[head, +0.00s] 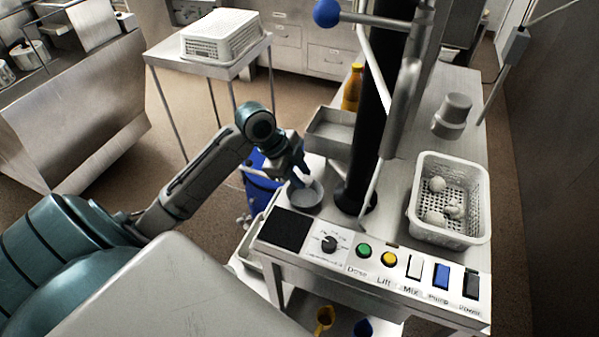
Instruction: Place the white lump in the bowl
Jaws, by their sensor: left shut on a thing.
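My left gripper (299,181) reaches in from the left and points down over a small round grey bowl (306,203) near the front left of the machine table. It is shut on a small pale thing that looks like a white lump, mostly hidden by the fingers. The fingertips are at or just above the bowl's rim; I cannot tell whether the lump touches the bowl. Several white lumps (437,185) lie in a white perforated basket (481,207) on the right of the table. My right gripper is not in view.
A black column (366,140) stands just right of the bowl. Behind the bowl is a metal tray (328,132), with a yellow bottle (353,88) beyond. A control panel (350,252) runs along the front edge. A grey cylindrical container (452,115) stands at the back right.

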